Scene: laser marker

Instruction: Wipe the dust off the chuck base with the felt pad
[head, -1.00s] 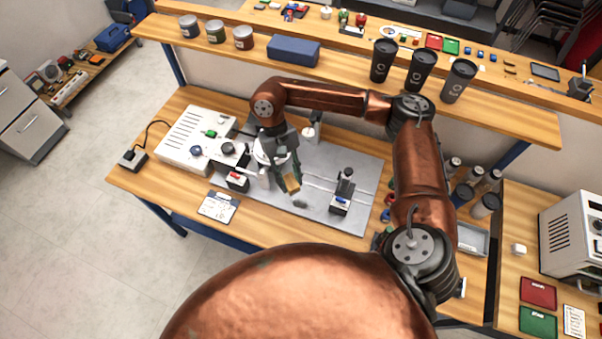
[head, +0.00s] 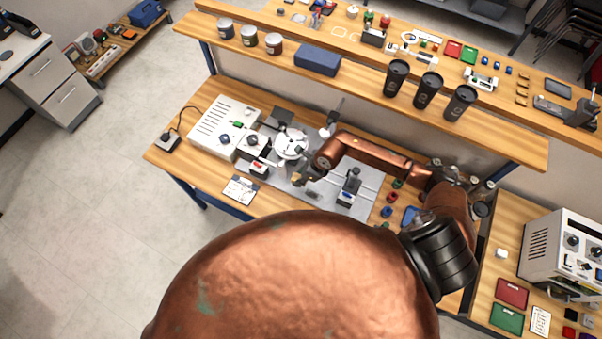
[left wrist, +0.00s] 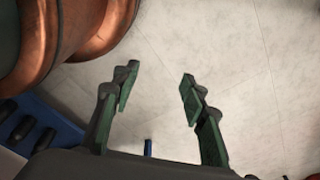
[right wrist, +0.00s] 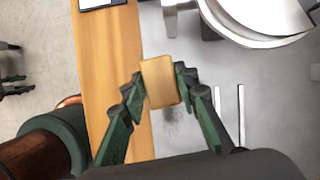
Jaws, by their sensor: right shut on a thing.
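My right gripper (right wrist: 158,80) is shut on the felt pad (right wrist: 160,83), a tan block held between its green fingertips. In the head view the pad (head: 298,179) is small, over the front part of the grey base plate (head: 368,180). A dark dusty smudge (right wrist: 172,122) shows on the plate beside the pad in the right wrist view. I cannot tell whether the pad touches the plate. The round silver chuck (head: 291,144) stands behind the pad, and its rim (right wrist: 265,38) shows at the top right of the right wrist view. My left gripper (left wrist: 155,88) is open and empty above the floor.
A white control box (head: 222,128) stands left of the chuck. A small post fixture (head: 350,187) stands on the plate to the right. A printed card (head: 241,190) lies at the front table edge. A shelf with black tumblers (head: 428,90) runs behind.

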